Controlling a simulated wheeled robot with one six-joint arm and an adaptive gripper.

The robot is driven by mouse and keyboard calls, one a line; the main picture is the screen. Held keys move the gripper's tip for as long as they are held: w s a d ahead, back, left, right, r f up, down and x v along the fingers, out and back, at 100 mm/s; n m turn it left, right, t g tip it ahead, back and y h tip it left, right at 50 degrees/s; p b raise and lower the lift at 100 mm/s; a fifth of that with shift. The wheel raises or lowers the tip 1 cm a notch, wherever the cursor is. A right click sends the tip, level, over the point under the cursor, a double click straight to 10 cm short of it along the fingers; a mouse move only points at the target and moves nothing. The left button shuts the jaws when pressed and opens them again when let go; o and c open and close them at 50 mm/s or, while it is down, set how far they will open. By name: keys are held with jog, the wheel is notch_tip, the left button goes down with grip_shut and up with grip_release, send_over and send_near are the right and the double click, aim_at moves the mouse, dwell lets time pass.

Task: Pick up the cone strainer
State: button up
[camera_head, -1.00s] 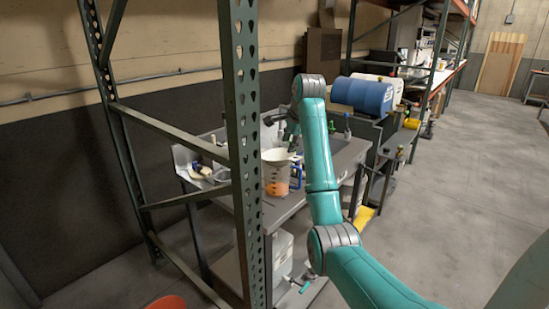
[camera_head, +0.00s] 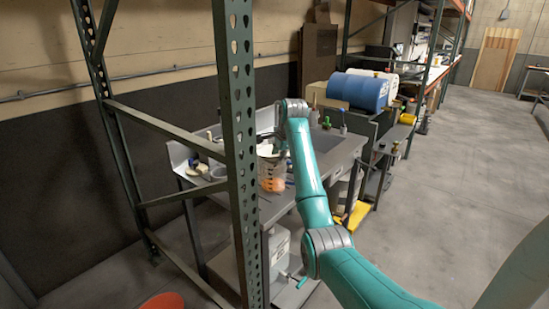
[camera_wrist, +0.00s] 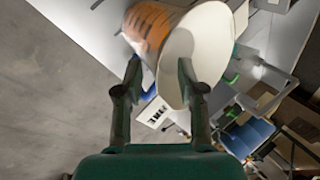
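The cone strainer (camera_wrist: 205,55) is white and wide-rimmed and fills the top middle of the wrist view. It sits in the mouth of a clear container with orange contents (camera_wrist: 150,25). In the head view the container (camera_head: 272,180) stands on the grey workbench, and only a little of the white strainer (camera_head: 265,150) shows beside my arm. My gripper (camera_wrist: 159,64) has its fingers apart at the strainer's near rim. The right fingertip overlaps the white surface, and the left one is outside the rim. Whether either touches is unclear. In the head view the fingers are largely hidden.
A green perforated rack post (camera_head: 238,150) stands in the left foreground. The grey workbench (camera_head: 330,160) holds small bottles and tools. A blue drum (camera_head: 358,90) lies behind it. The concrete floor (camera_head: 470,180) on the right is clear.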

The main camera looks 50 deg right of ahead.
grip_shut()
jog(key=shift+r, duration=0.1)
notch_tip(320, 180, up, 10)
dwell(0.7)
